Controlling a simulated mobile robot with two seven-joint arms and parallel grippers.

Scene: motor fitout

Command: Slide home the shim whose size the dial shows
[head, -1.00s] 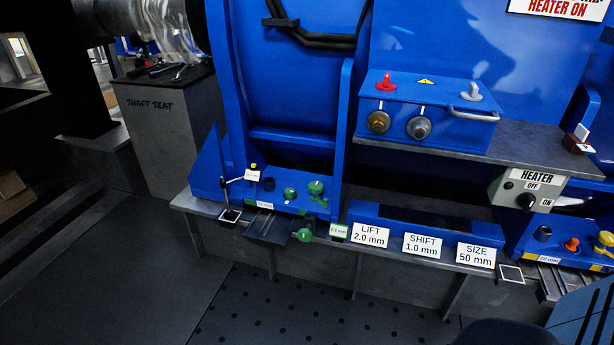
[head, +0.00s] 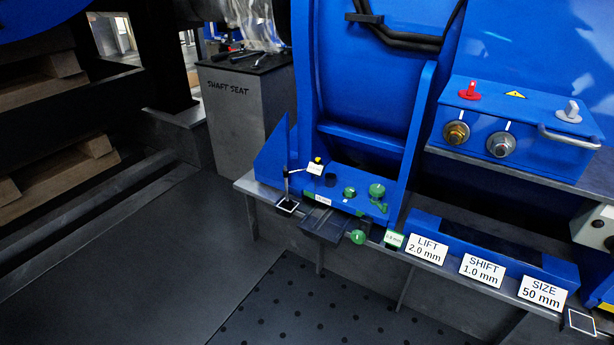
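No gripper of mine shows in the head view. The blue motor foot (head: 270,160) stands on a grey ledge left of centre. A thin dark post (head: 286,187) on it carries a small white tag (head: 315,169); I cannot make out a dial face or reading. A dark slotted plate (head: 325,226) sticks out at the foot's front edge. A round green knob (head: 357,237) sits at its right end; whether it belongs to a shim is unclear. A green-edged label (head: 393,240) stands right of it, too small to read surely.
A blue box (head: 525,120) with red and grey levers stands at upper right. A grey SHAFT SEAT block (head: 240,110) stands behind. The floor (head: 150,270) at front left is clear.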

